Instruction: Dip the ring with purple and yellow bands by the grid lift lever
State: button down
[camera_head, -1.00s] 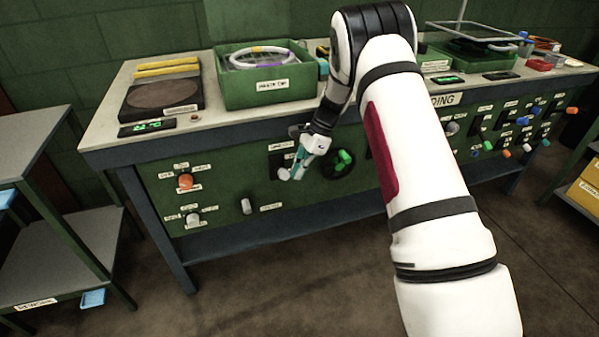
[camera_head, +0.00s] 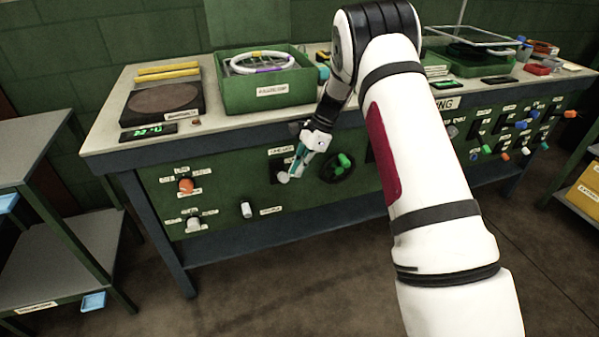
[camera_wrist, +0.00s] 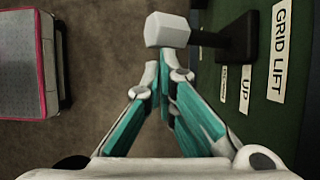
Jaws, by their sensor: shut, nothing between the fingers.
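The ring (camera_head: 236,67), pale with purple and yellow bands, lies over a wire grid inside the green bin (camera_head: 265,98) on the bench. The grid lift lever is on the bench's front panel; its pale knob (camera_wrist: 167,30) on a dark stem shows in the wrist view beside the "GRID LIFT" label (camera_wrist: 280,50) and the "UP" label (camera_wrist: 245,90). My gripper (camera_wrist: 157,75) is shut and empty, its fingertips close to the knob. I cannot tell whether they touch it. In the head view my gripper (camera_head: 298,162) is in front of the panel.
A dark round plate (camera_head: 160,103) and a green display (camera_head: 150,131) are left of the bin. A green-handled wheel (camera_head: 337,168), an orange knob (camera_head: 186,186) and other controls crowd the panel. A grey shelf unit (camera_head: 75,235) stands left. The floor ahead is clear.

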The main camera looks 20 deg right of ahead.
jog(key=v, duration=1.1)
jog(key=shift+d, duration=0.25)
jog(key=shift+s, duration=0.1)
jog(key=shift+f, duration=0.1)
jog(key=s+a+r+n+h, duration=0.1)
jog(key=s+a+r+n, duration=0.3)
jog(key=s+r, duration=0.55)
jog(key=s+a+r+n+h, duration=0.1)
jog(key=s+a+r+n, duration=0.25)
jog(key=s+r, duration=0.6)
jog(key=s+f+n+h, duration=0.1)
jog(key=s+f+n, duration=0.15)
jog(key=s, duration=0.75)
jog(key=s+f+n+t+h, duration=0.1)
jog(key=s+n, duration=0.3)
jog(key=s, duration=0.5)
jog(key=s+f+n+h, duration=0.1)
jog(key=s+n, duration=0.3)
jog(key=s, duration=0.6)
notch_tip(320, 180, up, 19)
jog(key=t+p, duration=0.3)
jog(key=p, duration=1.4)
jog(key=shift+a+f+t, duration=0.2)
jog(key=shift+a+t, duration=0.1)
jog(key=shift+a, duration=0.15)
